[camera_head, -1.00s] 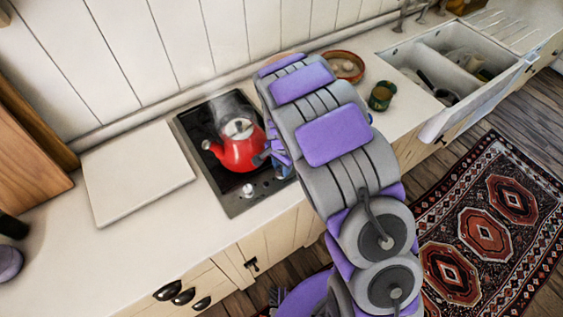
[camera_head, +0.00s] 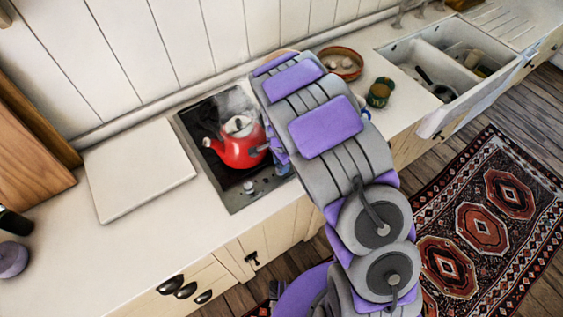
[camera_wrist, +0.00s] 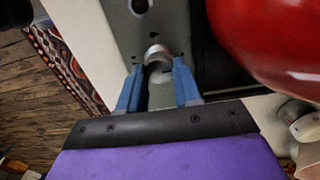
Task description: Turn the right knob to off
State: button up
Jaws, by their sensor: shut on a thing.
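The black and grey stove (camera_head: 243,200) is set in the white counter. Its left knob (camera_head: 248,187) shows in the head view, and a dark round part of it shows at the top of the wrist view (camera_wrist: 138,6). The right knob (camera_wrist: 157,54) is a small silver knob on the grey panel. My gripper (camera_wrist: 158,68) has its two blue fingers on either side of this right knob and is shut on it. In the head view my arm mostly hides the gripper and the right knob. The knob's pointer mark cannot be made out.
A red kettle (camera_head: 240,143) steams on the stove, close beside my gripper; it also fills the upper right of the wrist view (camera_wrist: 275,40). A white board (camera_head: 140,170) lies left of the stove. A brown bowl (camera_head: 340,65) and green mug (camera_head: 380,92) stand to the right.

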jog(key=o, duration=1)
jog(key=shift+w+a, duration=0.1)
jog(key=shift+a, duration=0.05)
jog(key=shift+o, duration=0.2)
notch_tip(320, 180, up, 17)
jog(key=p, duration=0.1)
jog(key=shift+r, duration=0.15)
